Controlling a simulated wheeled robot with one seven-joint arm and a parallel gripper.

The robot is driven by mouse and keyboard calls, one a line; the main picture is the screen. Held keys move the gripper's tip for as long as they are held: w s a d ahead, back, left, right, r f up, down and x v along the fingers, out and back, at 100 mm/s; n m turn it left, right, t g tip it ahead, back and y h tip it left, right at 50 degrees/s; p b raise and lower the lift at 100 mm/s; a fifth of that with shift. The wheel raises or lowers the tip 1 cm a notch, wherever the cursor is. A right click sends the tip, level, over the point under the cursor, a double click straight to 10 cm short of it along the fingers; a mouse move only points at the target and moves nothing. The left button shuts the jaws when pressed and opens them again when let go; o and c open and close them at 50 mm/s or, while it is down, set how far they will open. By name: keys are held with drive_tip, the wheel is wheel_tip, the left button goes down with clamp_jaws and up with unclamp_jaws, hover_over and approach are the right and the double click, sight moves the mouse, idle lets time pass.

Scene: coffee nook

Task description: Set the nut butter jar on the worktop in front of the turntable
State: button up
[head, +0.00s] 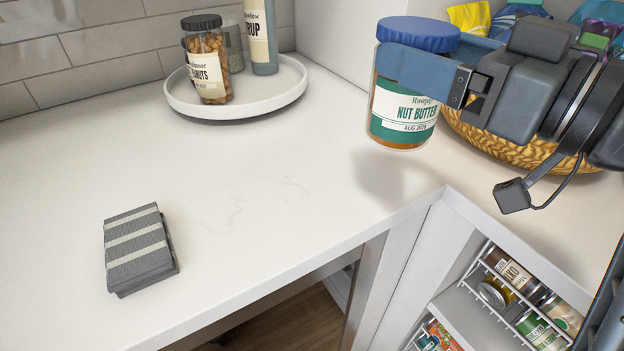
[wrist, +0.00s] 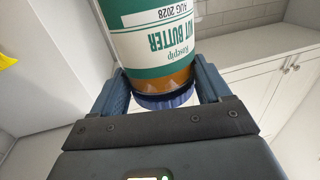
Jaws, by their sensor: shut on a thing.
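The nut butter jar (head: 402,115) has a blue lid and a green and white label. My gripper (head: 408,70) is shut on it near the lid and holds it upright above the worktop, with its shadow on the surface below. In the wrist view the jar (wrist: 160,45) sits between the two fingers of my gripper (wrist: 163,88). The white turntable (head: 237,105) stands on the worktop (head: 250,190) at the back, left of the jar. It carries a jar of nuts (head: 208,65), a syrup bottle (head: 262,40) and a grey jar partly hidden behind the nuts.
A folded grey striped cloth (head: 139,248) lies on the worktop at the front left. A woven basket (head: 520,145) with colourful packets stands at the right, behind my gripper. An open cupboard with racks of cans (head: 500,292) is below right. The worktop in front of the turntable is clear.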

drive_tip(key=shift+w+a+f+b, duration=0.1)
drive_tip(key=shift+w+a+f, duration=0.5)
drive_tip(key=shift+a+f, duration=1.2)
drive_tip(key=shift+w+a+f+b, duration=0.1)
drive_tip(key=shift+w+a+f, duration=0.55)
drive_tip(key=shift+a+f, duration=1.15)
drive_tip(key=shift+w+a+f+b, duration=0.1)
drive_tip(key=shift+w+a+f, duration=0.5)
drive_tip(key=shift+a+f, duration=1.2)
drive_tip(key=shift+f, duration=0.1)
drive_tip(key=o, duration=1.5)
drive_tip(key=shift+f, duration=0.1)
drive_tip(key=shift+c, duration=0.2)
drive_tip(key=shift+d, duration=0.15)
drive_tip(key=b+v, duration=0.1)
drive_tip(key=v, duration=1.1)
drive_tip(key=shift+r, duration=0.2)
